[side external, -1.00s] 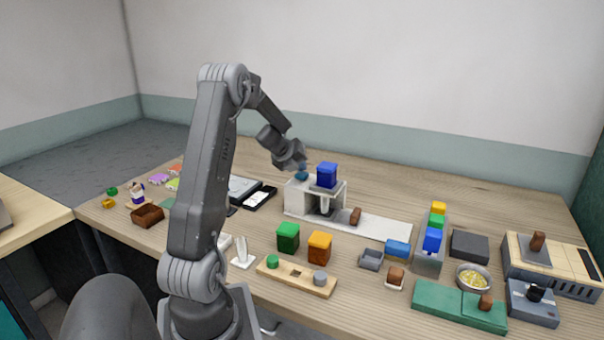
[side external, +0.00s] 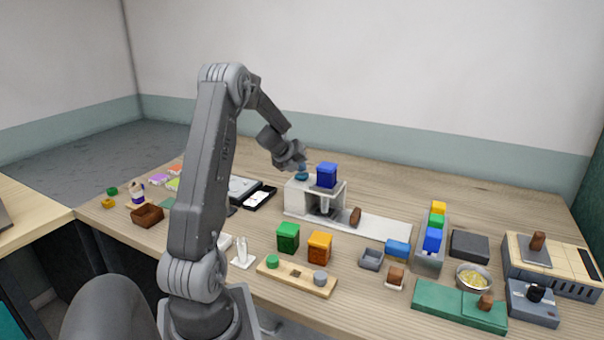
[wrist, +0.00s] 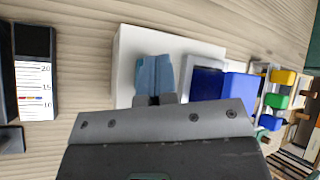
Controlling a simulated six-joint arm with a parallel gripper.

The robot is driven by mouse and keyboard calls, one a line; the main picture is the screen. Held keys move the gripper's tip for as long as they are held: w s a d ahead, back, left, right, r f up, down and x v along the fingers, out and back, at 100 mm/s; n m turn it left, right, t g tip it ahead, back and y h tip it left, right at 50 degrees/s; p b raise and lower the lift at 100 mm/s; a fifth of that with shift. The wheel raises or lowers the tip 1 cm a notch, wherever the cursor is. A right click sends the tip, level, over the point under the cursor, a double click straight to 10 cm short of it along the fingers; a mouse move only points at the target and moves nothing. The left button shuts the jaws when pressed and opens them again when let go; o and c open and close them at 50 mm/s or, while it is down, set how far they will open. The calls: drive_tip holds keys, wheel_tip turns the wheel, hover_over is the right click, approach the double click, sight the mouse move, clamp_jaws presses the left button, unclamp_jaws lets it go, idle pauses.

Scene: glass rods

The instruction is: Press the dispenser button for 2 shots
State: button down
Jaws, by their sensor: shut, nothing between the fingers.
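The dispenser (side external: 298,198) is a white block with a dark blue hopper (side external: 326,172) on its right part and a spout below. It also shows in the wrist view (wrist: 124,62), with the blue hopper (wrist: 236,86) to the right. The round teal button (side external: 301,177) is on the dispenser's top, left of the hopper. My gripper (side external: 302,168) points down right over the button, its fingers shut and empty. In the wrist view the blue-grey fingertips (wrist: 154,72) are together over the white top and hide the button. I cannot tell whether they touch it.
A white strip (side external: 385,229) runs right from the dispenser, with a brown piece (side external: 355,217) near the spout. Green (side external: 288,237) and orange (side external: 319,247) blocks stand in front. The table behind the dispenser is clear.

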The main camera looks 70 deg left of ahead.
sight(300, 173)
drive_tip(key=shift+r, duration=0.85)
drive_tip(key=shift+r, duration=2.55)
idle(0.4)
wheel_tip(300, 173, up, 4)
drive_tip(key=shift+f, duration=0.1)
idle(0.3)
drive_tip(key=shift+f, duration=4.45)
